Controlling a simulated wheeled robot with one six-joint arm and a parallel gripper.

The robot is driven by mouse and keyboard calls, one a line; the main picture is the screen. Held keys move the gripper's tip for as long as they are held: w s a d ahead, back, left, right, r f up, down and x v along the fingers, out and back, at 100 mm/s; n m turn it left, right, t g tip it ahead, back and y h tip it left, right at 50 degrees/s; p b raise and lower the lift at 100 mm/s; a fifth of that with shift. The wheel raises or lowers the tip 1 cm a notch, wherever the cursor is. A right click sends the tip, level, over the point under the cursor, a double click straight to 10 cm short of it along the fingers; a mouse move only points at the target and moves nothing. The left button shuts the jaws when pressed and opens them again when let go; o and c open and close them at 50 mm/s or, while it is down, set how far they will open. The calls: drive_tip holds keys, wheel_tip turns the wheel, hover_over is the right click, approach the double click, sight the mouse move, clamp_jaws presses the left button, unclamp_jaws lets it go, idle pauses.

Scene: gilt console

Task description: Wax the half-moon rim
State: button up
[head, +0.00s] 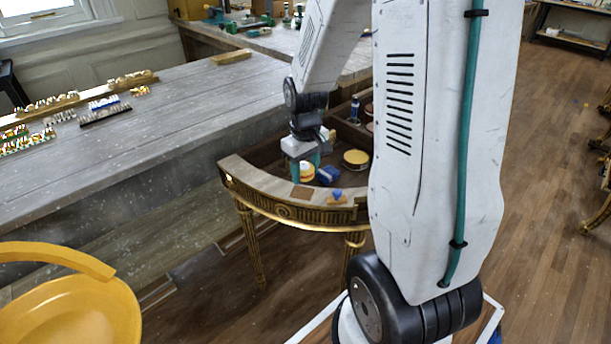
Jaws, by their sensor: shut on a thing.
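The half-moon console (234,167) has a pale curved rim and a dark gilt apron on gold legs. Its far side is partly hidden by my arm. My gripper (306,172) points down just inside the rim, with its teal fingers shut on a small round yellow-orange thing (308,174). I cannot tell whether this thing touches the surface below. A round tin with a yellow top (355,158) stands to the right. A blue cloth-like bundle (328,175) lies between them. A brown square (303,192) lies on the front rim.
A small blue piece on a tan pad (337,198) lies on the rim's right part. A dark bottle (354,108) stands behind. A long grey bench (150,120) with rows of small items fills the left. A yellow chair (70,310) stands front left. Wooden floor is open at right.

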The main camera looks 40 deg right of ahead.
sight(305, 167)
drive_tip(key=shift+r, duration=0.1)
drive_tip(key=shift+r, duration=1.45)
